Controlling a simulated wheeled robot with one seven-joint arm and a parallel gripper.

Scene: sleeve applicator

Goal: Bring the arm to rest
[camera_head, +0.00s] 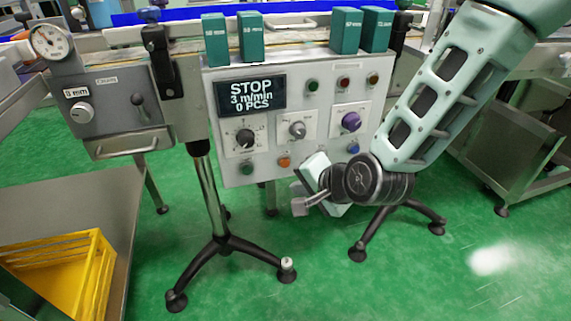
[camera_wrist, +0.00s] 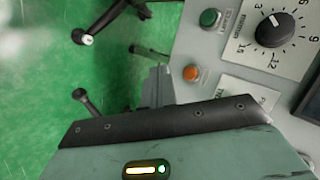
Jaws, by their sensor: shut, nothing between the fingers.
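My gripper (camera_head: 301,206) is in the head view, in front of the lower edge of the grey control panel (camera_head: 213,125). Its fingers are shut with nothing between them. My pale green arm comes down from the upper right and bends at a dark round joint. The panel's display (camera_head: 250,95) reads STOP, 3 m/min, 0 PCS. The wrist view shows the panel (camera_wrist: 210,70) at an angle, with a black knob (camera_wrist: 274,30), a green button (camera_wrist: 210,17) and an orange button (camera_wrist: 190,72). My arm hides part of the panel's lower right.
Several teal blocks (camera_head: 252,37) stand along the machine's top. A side unit with a dial gauge (camera_head: 51,41) is at the left. A yellow crate (camera_head: 95,285) sits on a metal table (camera_head: 95,195) at lower left. Tripod feet (camera_head: 230,245) stand on the open green floor.

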